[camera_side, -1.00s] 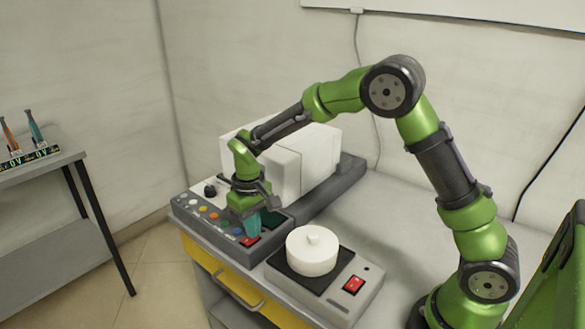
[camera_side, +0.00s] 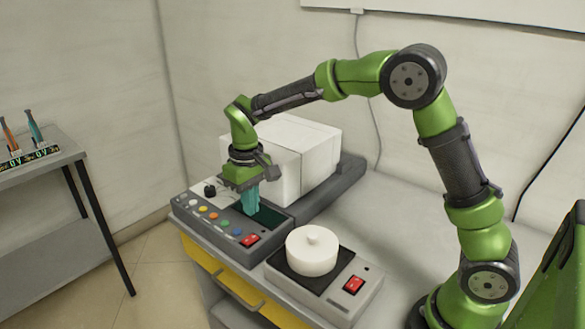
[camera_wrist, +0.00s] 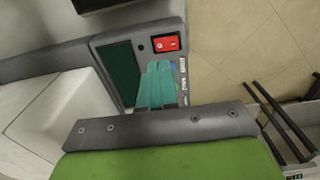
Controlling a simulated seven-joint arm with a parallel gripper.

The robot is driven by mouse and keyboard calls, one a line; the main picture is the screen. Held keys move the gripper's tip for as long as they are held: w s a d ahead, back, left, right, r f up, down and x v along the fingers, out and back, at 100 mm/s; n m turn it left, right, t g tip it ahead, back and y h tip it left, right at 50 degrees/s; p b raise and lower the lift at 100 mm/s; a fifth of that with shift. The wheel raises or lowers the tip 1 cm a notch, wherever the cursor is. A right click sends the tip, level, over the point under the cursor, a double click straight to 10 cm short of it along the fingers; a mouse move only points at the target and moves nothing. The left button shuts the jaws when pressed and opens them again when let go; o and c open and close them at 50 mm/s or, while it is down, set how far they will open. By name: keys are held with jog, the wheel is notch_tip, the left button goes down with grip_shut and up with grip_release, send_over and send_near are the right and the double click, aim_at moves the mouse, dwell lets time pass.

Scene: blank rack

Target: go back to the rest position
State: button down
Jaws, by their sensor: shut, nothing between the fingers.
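My gripper (camera_side: 250,201) has teal fingers that are shut with nothing between them. In the side view it points down above the grey control panel (camera_side: 186,209), in front of the dark green screen (camera_side: 270,215). The panel has a black knob (camera_side: 210,190), a row of coloured buttons and a red switch (camera_side: 249,240). In the wrist view the fingers (camera_wrist: 157,84) lie over the panel beside the screen (camera_wrist: 123,72), with the red switch (camera_wrist: 166,43) beyond their tips. The fingers hide part of the button row there.
A white block (camera_side: 310,160) stands right behind the panel. A grey unit with a round white lidded piece (camera_side: 312,252) and a red switch (camera_side: 353,285) stands in front right. A side table (camera_side: 40,165) with small tools is at far left. The counter behind the unit looks clear.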

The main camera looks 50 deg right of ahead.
jog(key=shift+s+a+f, duration=0.1)
jog(key=shift+s+f, duration=0.3)
jog(key=shift+f, duration=0.15)
jog(key=s+d+r+m+t+y, duration=0.1)
jog(key=s+r+m+t, duration=0.1)
jog(key=s+r, duration=0.4)
jog(key=s+d+r+m+t+y, duration=0.1)
jog(key=s+r+t, duration=0.4)
jog(key=s, duration=1)
jog(key=shift+d+r+m, duration=0.4)
jog(key=shift+d+m, duration=0.1)
jog(key=shift+d, duration=0.3)
